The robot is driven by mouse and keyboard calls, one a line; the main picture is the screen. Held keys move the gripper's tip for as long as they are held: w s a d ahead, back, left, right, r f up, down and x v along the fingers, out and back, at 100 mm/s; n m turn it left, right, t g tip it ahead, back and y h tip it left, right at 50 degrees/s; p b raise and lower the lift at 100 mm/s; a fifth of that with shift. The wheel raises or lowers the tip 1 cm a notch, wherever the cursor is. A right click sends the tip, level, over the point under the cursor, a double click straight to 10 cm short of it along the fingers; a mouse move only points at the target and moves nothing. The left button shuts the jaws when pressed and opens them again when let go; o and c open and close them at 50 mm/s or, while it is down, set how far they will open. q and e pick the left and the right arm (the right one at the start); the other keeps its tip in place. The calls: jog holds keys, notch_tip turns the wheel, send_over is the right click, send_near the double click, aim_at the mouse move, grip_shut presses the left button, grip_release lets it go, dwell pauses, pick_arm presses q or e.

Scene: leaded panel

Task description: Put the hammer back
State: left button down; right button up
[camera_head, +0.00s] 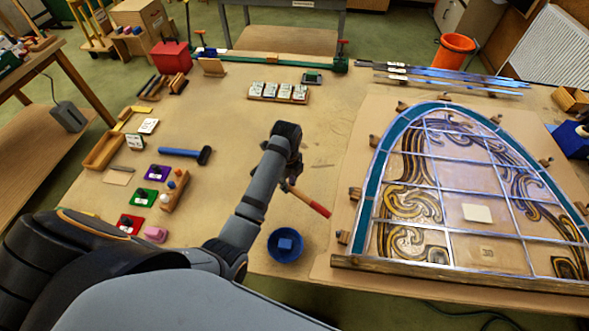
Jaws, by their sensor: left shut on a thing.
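My left gripper (291,181) is over the middle of the table, left of the leaded panel. It is shut on a red-handled tool (310,202), which looks like the hammer. The red handle slants down to the right; the tool's other end is mostly hidden by the gripper, so its head cannot be made out. A second hammer-like tool, a mallet (184,153) with a blue handle and dark head, lies on the table to the left. My right gripper is not in view.
The leaded panel (447,185) fills the right, with small blocks round its edge. A blue bowl (285,246) with a blue block stands below the gripper. Small cards, pads and trays line the left; a row of white-labelled blocks (278,92) sits behind. The table between is clear.

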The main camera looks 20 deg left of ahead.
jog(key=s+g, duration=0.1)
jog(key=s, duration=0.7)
pick_arm(q)
jog(key=f, duration=0.6)
jog(key=shift+s+f+b, duration=0.1)
jog(key=shift+s+b, duration=0.15)
jog(key=shift+b, duration=0.1)
jog(key=shift+s+f, duration=0.15)
jog(key=shift+f, duration=0.1)
jog(key=shift+s+f, duration=0.1)
jog(key=shift+f, duration=0.15)
jog(key=c, duration=1.5)
grip_release()
jog(key=o, duration=0.4)
jog(key=shift+o, duration=0.2)
jog(key=shift+r, duration=0.2)
notch_tip(320, 180, up, 12)
jog(key=shift+f, duration=0.2)
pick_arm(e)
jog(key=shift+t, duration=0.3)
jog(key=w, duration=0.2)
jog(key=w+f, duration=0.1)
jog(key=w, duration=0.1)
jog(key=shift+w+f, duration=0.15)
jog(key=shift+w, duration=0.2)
